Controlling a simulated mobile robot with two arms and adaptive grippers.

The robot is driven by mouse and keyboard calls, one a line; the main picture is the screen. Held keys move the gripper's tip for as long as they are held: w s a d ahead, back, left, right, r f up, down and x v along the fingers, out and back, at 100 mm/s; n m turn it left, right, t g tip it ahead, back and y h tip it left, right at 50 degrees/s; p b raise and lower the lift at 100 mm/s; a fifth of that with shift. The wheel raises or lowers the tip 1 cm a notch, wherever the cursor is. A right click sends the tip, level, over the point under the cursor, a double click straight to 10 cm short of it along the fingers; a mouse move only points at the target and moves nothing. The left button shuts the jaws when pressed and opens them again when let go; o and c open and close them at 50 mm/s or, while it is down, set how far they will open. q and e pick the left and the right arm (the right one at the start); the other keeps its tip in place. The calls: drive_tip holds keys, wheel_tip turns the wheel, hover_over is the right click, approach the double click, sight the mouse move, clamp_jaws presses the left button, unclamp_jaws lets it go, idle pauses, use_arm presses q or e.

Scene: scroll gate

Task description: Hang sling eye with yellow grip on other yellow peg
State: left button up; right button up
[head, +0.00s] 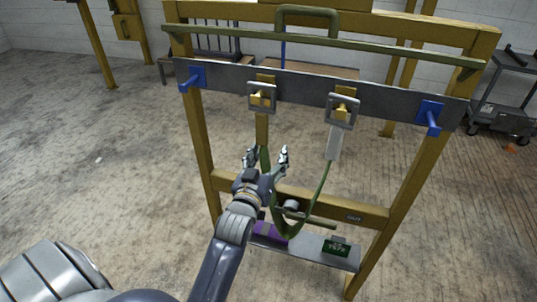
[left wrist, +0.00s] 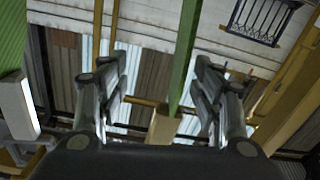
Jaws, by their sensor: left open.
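A green sling (head: 325,195) hangs in a loop below a grey plate. Its left square eye (head: 251,97) is around the left yellow peg (head: 262,97), with the yellow grip (head: 262,130) below it. Its right eye (head: 331,108) is around the right yellow peg (head: 341,108), with a pale grip (head: 333,143) below. My left gripper (head: 267,157) is open just under the yellow grip, its fingers on either side of the strap. In the left wrist view, the strap (left wrist: 185,55) and yellow grip (left wrist: 163,129) show between the open fingers. My right gripper is not in view.
Blue pegs (head: 190,79) and (head: 431,117) stick out at the plate's ends. A yellow frame (head: 200,140) with a green top bar (head: 320,41) surrounds it. A low shelf (head: 310,253) holds a purple item and a dark green block. A cart (head: 510,95) stands at right.

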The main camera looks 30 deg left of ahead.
use_arm(q)
wheel_tip(320, 180, down, 3)
drive_tip(key=shift+f+b, duration=0.15)
drive_tip(key=shift+b, duration=0.7)
